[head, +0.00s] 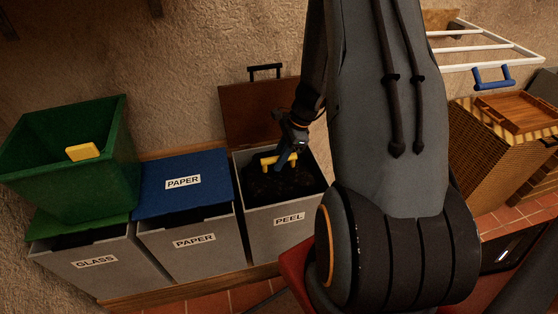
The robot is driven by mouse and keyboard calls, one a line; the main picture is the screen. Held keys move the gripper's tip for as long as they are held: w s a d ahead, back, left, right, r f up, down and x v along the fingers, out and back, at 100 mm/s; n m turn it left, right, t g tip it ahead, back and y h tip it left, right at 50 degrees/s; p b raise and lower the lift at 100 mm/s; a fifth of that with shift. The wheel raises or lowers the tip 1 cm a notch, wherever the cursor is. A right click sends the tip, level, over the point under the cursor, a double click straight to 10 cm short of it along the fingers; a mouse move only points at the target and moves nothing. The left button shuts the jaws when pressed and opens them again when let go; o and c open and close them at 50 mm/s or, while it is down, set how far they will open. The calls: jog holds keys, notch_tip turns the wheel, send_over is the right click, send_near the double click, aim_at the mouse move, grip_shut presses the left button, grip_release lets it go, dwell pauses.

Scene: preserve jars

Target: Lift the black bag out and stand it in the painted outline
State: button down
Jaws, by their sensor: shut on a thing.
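The black bag (298,180) sits inside the grey bin labelled PEEL (286,232), below its rim. A yellow grip (268,161) is at the top of the bag. My gripper (284,161) reaches down into the bin and is shut on the yellow grip. The lower part of the bag is hidden by the bin walls. I see no painted outline in this view. My arm covers much of the middle and right.
The PEEL bin's brown lid (250,112) stands open behind it. Left are the PAPER bin (190,252) with a blue lid (181,187) and the GLASS bin (97,270) under a green box (120,165). Right are a wicker basket (480,150) and a white rack (480,48).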

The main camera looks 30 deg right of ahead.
notch_tip(320, 180, up, 18)
jog(key=p, duration=1.4)
jog(key=shift+f, duration=0.2)
dwell(2.5)
jog(key=shift+r, duration=0.15)
dwell(0.3)
notch_tip(320, 180, up, 4)
jog(key=p, duration=0.3)
dwell(0.8)
